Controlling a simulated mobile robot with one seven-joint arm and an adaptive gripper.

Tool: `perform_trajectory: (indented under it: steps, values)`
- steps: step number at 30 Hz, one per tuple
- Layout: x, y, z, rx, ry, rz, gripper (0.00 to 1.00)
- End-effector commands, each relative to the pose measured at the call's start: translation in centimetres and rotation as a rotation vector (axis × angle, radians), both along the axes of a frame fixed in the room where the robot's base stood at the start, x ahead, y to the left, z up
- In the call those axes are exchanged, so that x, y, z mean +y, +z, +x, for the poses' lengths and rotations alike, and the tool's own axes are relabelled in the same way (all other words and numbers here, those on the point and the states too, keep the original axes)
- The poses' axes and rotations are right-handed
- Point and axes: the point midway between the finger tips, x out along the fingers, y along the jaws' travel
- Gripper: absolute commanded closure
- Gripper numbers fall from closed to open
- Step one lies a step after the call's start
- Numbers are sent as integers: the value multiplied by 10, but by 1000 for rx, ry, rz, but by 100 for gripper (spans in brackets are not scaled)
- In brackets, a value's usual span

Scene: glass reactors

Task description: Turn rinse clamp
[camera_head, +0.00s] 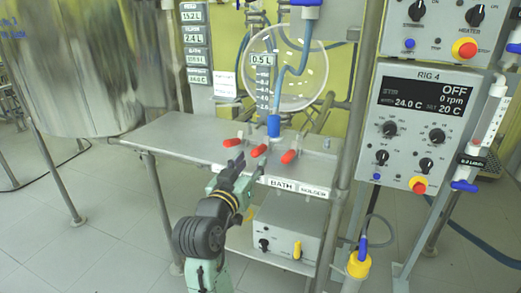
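Three red-handled clamps stand in a row near the front edge of the metal shelf: a left one (231,142), a middle one (259,150) and a right one (289,156). My gripper (249,162) is in front of and just below the left and middle clamps, at the shelf's front edge. Its two dark fingers are spread apart with nothing seen between them. I cannot tell whether a fingertip touches a clamp.
The metal shelf (175,132) is bare on its left. A glass vessel (300,75) with a blue hose stands behind the clamps. The RIG 4 control panel (420,125) is to the right. A control box (285,232) sits on the lower shelf. A steel tank (80,70) is at left.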

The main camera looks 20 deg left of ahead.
Motion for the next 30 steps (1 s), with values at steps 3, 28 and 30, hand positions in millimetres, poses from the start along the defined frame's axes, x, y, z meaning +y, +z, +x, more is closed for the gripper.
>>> perform_trajectory:
  steps: [3,28,30]
  values:
    - [-1,1,24,2,-2,-1,61]
    - [0,0,65,-1,2,2,73]
    - [0,0,65,-1,2,1,78]
